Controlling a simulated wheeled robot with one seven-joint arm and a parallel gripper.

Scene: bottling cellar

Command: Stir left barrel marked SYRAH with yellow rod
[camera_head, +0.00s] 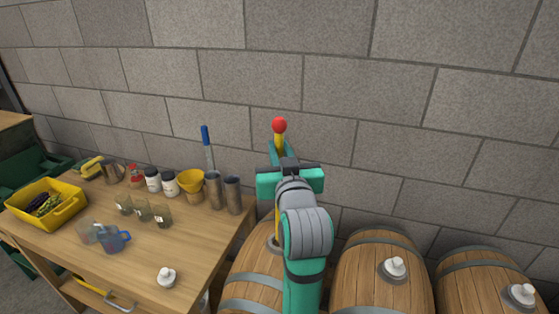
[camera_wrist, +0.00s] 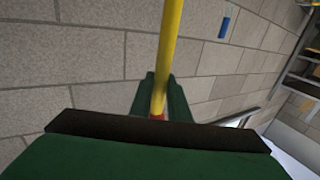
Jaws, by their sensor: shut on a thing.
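My gripper (camera_head: 281,152) is shut on the yellow rod (camera_head: 279,138), which has a red ball (camera_head: 279,125) at its top. In the wrist view the yellow rod (camera_wrist: 168,55) runs between the green fingers (camera_wrist: 160,95). The rod stands roughly upright over the left barrel (camera_head: 252,280). A bit of yellow shows just above this barrel's open bung hole (camera_head: 274,243); my arm hides part of it, so I cannot tell how deep the rod sits. No SYRAH mark is visible.
A white bung (camera_head: 166,278) lies on the wooden table (camera_head: 190,250). Two more barrels, middle (camera_head: 380,290) and right (camera_head: 485,290), have white bungs in. A blue-handled rod (camera_head: 207,145) stands among metal cylinders (camera_head: 232,195). A yellow crate (camera_head: 68,212) sits at left. A block wall is close behind.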

